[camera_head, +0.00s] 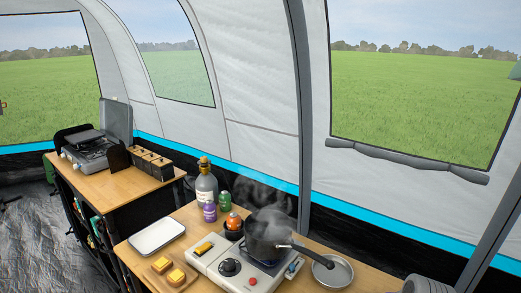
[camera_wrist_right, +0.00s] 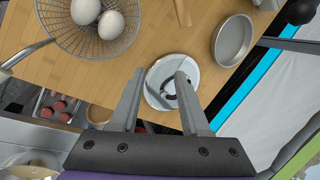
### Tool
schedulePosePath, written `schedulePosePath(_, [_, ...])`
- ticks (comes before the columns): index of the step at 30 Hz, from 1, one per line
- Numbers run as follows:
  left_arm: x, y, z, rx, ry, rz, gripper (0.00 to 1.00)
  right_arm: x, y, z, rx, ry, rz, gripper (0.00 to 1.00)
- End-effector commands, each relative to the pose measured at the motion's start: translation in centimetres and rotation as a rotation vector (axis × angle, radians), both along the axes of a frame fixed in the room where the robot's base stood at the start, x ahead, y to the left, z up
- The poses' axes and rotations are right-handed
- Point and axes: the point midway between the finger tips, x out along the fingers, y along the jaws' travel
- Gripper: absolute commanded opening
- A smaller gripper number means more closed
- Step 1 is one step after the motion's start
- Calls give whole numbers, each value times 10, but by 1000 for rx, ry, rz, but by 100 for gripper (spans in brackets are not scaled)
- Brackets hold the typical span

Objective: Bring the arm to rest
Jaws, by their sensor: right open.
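My right gripper (camera_wrist_right: 160,80) shows in the right wrist view with its two grey fingers apart and nothing clamped between them. It is over a wooden tabletop (camera_wrist_right: 165,50). A round white and grey object (camera_wrist_right: 155,98), perhaps a lid or dish, lies below and between the fingers; I cannot tell whether a finger touches it. Neither gripper shows in the head view. My left gripper is in no view.
A wire basket (camera_wrist_right: 70,40) with white eggs and a shallow metal bowl (camera_wrist_right: 232,42) are near the right gripper. In the head view, a steaming dark pot (camera_head: 268,238) sits on a stove (camera_head: 215,258), with bottles (camera_head: 207,185) behind and a white tray (camera_head: 157,236) to the left.

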Motion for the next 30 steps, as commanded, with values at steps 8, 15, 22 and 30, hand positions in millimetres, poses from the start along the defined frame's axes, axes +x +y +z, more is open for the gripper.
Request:
schedulePosePath(8, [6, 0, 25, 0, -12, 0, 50, -78, 86, -18, -432, -60, 953, 46])
schedulePosePath(15, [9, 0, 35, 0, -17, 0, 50, -118, 112, -37, -685, -91, 1461, 46])
schedulePosePath(22, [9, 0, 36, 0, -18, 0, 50, -124, 115, -42, -736, -94, 1556, 46])
schedulePosePath(30, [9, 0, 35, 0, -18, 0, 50, -124, 115, -42, -734, -94, 1552, 46])
